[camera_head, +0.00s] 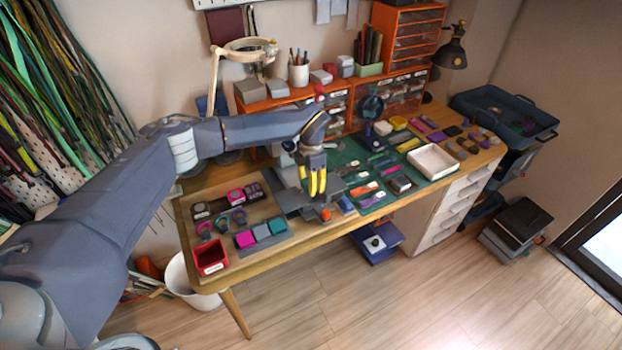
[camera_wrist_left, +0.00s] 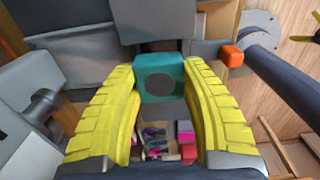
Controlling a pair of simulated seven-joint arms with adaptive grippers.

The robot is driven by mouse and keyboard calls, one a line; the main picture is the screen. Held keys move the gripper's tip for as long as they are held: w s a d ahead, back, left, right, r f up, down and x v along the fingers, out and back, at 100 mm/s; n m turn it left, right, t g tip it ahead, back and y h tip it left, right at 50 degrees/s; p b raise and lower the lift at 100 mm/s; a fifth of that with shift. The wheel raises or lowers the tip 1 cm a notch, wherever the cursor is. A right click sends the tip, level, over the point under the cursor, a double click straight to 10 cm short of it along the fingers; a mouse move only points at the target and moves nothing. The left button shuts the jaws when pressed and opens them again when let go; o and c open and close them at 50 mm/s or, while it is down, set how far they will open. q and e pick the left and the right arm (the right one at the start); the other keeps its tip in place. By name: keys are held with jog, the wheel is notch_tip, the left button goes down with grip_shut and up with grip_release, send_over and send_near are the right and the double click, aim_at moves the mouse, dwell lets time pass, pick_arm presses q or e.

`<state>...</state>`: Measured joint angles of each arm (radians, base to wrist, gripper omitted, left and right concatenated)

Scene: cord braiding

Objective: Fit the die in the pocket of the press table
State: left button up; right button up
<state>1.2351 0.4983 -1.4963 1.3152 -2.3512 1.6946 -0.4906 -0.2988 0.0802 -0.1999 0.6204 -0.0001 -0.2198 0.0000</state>
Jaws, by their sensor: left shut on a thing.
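My left gripper (camera_head: 315,184) is over the grey press (camera_head: 289,198) at the middle of the bench, fingers pointing down. In the left wrist view, its yellow fingers (camera_wrist_left: 160,85) are shut on a teal die (camera_wrist_left: 159,68) with a dark round mark on the face toward the camera. The die is against or close to the grey press table (camera_wrist_left: 85,55); I cannot tell whether it touches. The pocket is not clearly visible. In the head view the fingers hide the held die. My right gripper is not in view.
A magenta block (camera_head: 245,239), a grey one and a teal one stand on a mat left of the press. A red bin (camera_head: 210,257) is at the bench's front left. An orange knob (camera_wrist_left: 232,56) is close to the fingers. A white tray (camera_head: 433,161) lies on the right.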

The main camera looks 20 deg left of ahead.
pick_arm(q)
jog(key=shift+f, duration=1.8)
jog(key=o, duration=1.7)
jog(key=shift+c, duration=0.2)
jog(key=shift+r, duration=2.95)
